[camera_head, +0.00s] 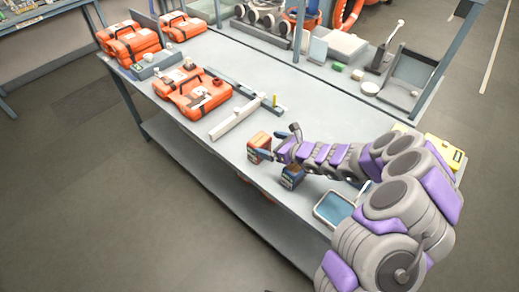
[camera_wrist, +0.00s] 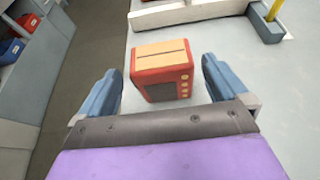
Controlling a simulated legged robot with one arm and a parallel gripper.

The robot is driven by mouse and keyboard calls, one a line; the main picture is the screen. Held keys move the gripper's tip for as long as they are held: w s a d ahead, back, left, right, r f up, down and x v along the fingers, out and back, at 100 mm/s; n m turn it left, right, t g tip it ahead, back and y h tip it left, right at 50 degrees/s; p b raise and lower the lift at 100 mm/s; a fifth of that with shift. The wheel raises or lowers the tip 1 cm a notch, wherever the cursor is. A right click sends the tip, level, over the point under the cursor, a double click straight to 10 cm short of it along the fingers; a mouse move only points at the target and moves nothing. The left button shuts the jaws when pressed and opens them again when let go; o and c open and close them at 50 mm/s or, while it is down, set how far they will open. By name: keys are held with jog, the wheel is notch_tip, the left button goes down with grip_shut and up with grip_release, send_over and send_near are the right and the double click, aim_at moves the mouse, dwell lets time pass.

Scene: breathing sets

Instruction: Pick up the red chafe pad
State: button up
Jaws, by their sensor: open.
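The red chafe pad (camera_head: 259,143) appears as a small red block with a tan top, standing on the grey workbench. In the wrist view the red chafe pad (camera_wrist: 162,73) lies ahead, between the two blue-grey fingers and near their tips. My gripper (camera_head: 275,143) is open beside the pad, with its fingers apart. In the wrist view my gripper (camera_wrist: 162,84) shows a gap between each finger and the block.
A dark blue box (camera_head: 292,177) stands close under my arm. A white bar (camera_head: 235,118) lies behind the pad. Orange cases (camera_head: 193,92) fill the bench's far left. A blue-lined tray (camera_head: 333,209) sits near the front edge.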

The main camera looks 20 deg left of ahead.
aim_at(261, 140)
jog(key=shift+x, duration=1.1)
jog(key=b+x, duration=0.1)
jog(key=x, duration=0.4)
jog(key=shift+w+a, duration=0.1)
jog(key=shift+a, duration=0.3)
jog(key=shift+c, duration=0.2)
jog(key=shift+d, duration=0.2)
jog(key=shift+c, duration=1.4)
jog(key=shift+a, duration=0.1)
jog(key=c, duration=0.7)
